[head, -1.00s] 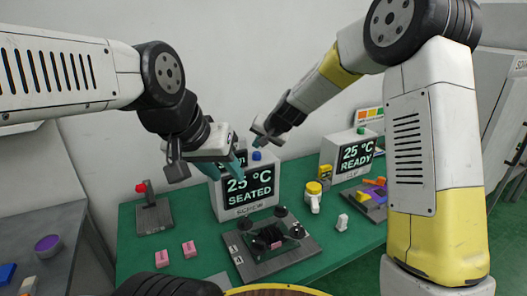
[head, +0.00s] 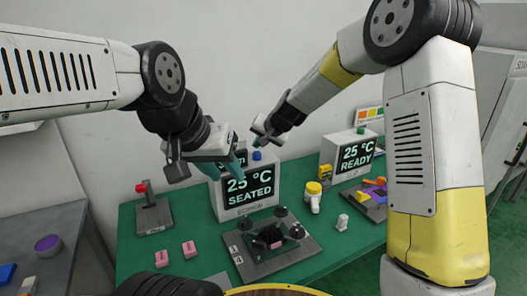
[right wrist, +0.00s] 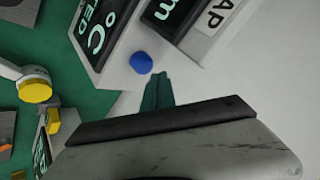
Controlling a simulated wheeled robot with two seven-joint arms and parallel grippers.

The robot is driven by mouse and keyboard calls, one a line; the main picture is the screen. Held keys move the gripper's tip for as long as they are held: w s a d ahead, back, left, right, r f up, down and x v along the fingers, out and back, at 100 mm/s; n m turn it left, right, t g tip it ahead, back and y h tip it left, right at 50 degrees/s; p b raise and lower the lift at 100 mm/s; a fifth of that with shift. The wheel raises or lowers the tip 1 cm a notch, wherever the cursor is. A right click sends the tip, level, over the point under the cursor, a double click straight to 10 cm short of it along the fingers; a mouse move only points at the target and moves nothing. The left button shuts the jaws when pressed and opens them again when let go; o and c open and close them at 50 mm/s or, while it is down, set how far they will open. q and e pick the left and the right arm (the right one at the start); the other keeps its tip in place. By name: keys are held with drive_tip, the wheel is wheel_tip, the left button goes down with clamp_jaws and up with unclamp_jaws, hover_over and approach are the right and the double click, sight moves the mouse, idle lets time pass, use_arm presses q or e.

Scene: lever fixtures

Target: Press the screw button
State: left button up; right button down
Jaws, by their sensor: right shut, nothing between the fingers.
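The screw station (head: 246,190) is a pale box labelled SCREW, with a display reading 25 °C SEATED. A blue button (head: 257,155) sits on its top; it also shows in the right wrist view (right wrist: 141,62). My right gripper (head: 258,143) is shut and empty above the button. In the right wrist view its teal fingertips (right wrist: 156,78) appear just beside the button, and I cannot tell whether they touch it. My left gripper (head: 237,166) is in front of the station's upper left, partly covering it. Whether its teal fingers are apart is unclear.
A fixture plate (head: 302,251) with black knobs lies before the station. A red-handled lever (head: 141,188) stands left. Pink blocks (head: 189,249) lie on the green table (head: 135,260). A second station (head: 345,155) reading 25 °C READY and a yellow-capped bottle (head: 313,195) are right.

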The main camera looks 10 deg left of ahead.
sight(258, 154)
drive_tip(key=shift+f, duration=0.1)
idle(0.5)
drive_tip(key=shift+f, duration=0.3)
drive_tip(key=shift+f, duration=0.6)
idle(0.8)
drive_tip(key=shift+r, duration=1)
drive_tip(key=shift+r, duration=2.55)
drive_tip(key=shift+d, duration=0.1)
